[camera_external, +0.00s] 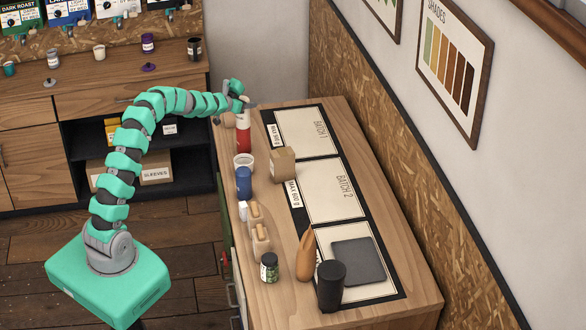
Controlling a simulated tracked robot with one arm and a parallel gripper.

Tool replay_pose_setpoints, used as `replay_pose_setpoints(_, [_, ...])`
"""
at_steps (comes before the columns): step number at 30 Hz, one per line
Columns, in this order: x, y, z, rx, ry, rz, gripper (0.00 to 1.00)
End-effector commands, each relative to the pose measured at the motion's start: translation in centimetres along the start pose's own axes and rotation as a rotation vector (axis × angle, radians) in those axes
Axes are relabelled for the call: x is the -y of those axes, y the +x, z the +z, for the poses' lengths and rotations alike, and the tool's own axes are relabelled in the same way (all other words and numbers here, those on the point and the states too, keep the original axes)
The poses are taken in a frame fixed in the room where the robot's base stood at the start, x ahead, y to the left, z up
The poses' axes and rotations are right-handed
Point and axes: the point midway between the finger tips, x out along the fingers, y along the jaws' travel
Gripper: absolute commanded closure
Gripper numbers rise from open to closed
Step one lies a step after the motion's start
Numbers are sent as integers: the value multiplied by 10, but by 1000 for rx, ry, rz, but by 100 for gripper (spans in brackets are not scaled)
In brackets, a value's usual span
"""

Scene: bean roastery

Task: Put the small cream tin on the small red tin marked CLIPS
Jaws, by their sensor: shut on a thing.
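A red tin (243,140) stands near the far left end of the wooden counter. Its marking is too small to read. A small cream tin (243,117) appears directly above it, in line with its top, with no clear gap; I cannot tell whether the two touch. My gripper (242,104) is at the cream tin's top, shut on it. The fingers are small in view and partly hide the cream tin's upper part.
A white cup (244,162), a blue tin (244,184) and a cardboard box (282,166) stand nearer than the red tin. Tan blocks (261,243), a green jar (269,268) and a black cylinder (331,287) are farther front. The batch mat (333,190) has free room.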

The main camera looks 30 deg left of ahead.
Motion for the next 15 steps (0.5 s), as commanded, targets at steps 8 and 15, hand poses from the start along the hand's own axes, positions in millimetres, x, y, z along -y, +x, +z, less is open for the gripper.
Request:
replay_pose_setpoints(8, [0, 0, 0, 0, 0, 0, 26])
replay_pose_setpoints(15, [0, -4, -1, 0, -1, -1, 26])
